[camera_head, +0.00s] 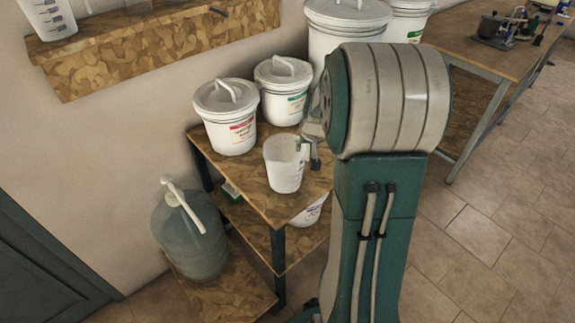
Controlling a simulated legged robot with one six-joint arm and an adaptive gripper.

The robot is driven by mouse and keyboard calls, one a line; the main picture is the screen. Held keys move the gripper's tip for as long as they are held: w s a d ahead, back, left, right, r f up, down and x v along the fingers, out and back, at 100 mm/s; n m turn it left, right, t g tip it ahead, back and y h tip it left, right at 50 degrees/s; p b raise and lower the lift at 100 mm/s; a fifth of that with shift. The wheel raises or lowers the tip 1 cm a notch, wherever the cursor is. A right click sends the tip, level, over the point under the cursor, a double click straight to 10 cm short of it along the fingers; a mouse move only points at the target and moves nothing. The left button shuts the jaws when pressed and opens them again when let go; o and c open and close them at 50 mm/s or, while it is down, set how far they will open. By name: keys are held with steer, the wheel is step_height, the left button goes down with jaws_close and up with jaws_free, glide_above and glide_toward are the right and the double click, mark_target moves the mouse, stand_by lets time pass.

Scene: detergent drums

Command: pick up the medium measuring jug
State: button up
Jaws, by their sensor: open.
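A white translucent measuring jug (284,166) with faint markings stands upright on the wooden table top (262,196), near its front edge. Another measuring jug (48,17) stands on the wall shelf at the upper left, cut off by the picture's edge. My gripper (309,146) is just right of the jug on the table, largely hidden behind my own arm. A finger shows close to the jug's right side; I cannot tell whether it touches. The jug stands on the table and nothing is seen held.
Two lidded white tubs (227,117) (283,90) stand behind the jug. Larger white drums (345,22) stand behind my arm. A bluish carboy (190,235) is at the lower left. A workbench (480,48) is at the upper right. Tiled floor (490,235) is clear at right.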

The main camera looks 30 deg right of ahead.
steer(key=x, duration=0.5)
steer(key=shift+s+a+f, duration=0.1)
steer(key=shift+f, duration=0.1)
steer(key=shift+c, duration=0.3)
jaws_close()
